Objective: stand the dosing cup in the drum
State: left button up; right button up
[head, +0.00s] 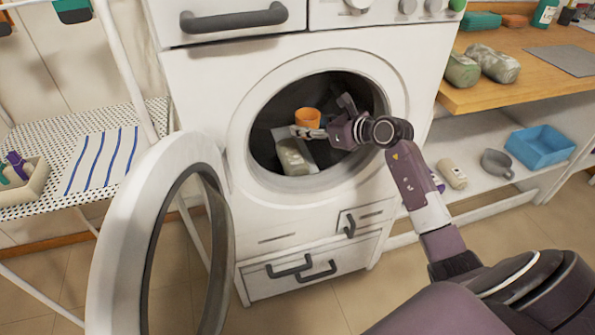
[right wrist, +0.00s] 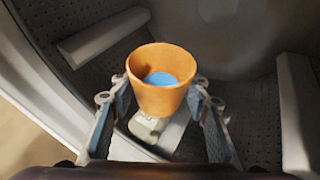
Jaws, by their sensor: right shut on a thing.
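The orange dosing cup (head: 308,118) is upright inside the mouth of the washing machine's drum (head: 264,150). In the right wrist view the cup (right wrist: 160,98) has blue contents (right wrist: 161,79). My right gripper (head: 312,131) reaches through the round opening and is shut on the cup, one finger on each side. The cup's base is partly hidden, and I cannot tell whether it touches anything below. A pale grey-green bundle (head: 292,158) lies in the drum below the cup; it also shows in the right wrist view (right wrist: 146,127). My left gripper is not in view.
The round door (head: 128,238) stands open at the left. Pale ribs (right wrist: 102,38) line the drum wall. A rack with a striped cloth (head: 100,160) is at left. A wooden counter (head: 515,85) and a shelf with a blue bin (head: 541,146) are at right.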

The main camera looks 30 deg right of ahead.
jog(key=shift+m+h, duration=0.6)
jog(key=shift+h, duration=0.1)
jog(key=w+d+f+b, duration=0.1)
jog(key=f, duration=0.2)
jog(key=w+d+f+b, duration=0.1)
jog(key=f, duration=0.3)
jog(key=w+d+f+b, duration=0.1)
jog(key=f+b, duration=0.1)
jog(key=f, duration=0.1)
jog(key=shift+d+f, duration=0.15)
jog(key=shift+d, duration=0.15)
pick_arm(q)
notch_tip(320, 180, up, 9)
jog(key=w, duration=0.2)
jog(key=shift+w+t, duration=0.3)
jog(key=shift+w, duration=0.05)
pick_arm(e)
jog(key=shift+f, duration=0.3)
jog(key=shift+f, duration=0.1)
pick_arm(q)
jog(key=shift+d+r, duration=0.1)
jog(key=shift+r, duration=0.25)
pick_arm(e)
jog(key=shift+s+f, duration=0.1)
jog(key=shift+f, duration=0.1)
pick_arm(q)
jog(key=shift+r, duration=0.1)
pick_arm(e)
jog(key=shift+f, duration=0.1)
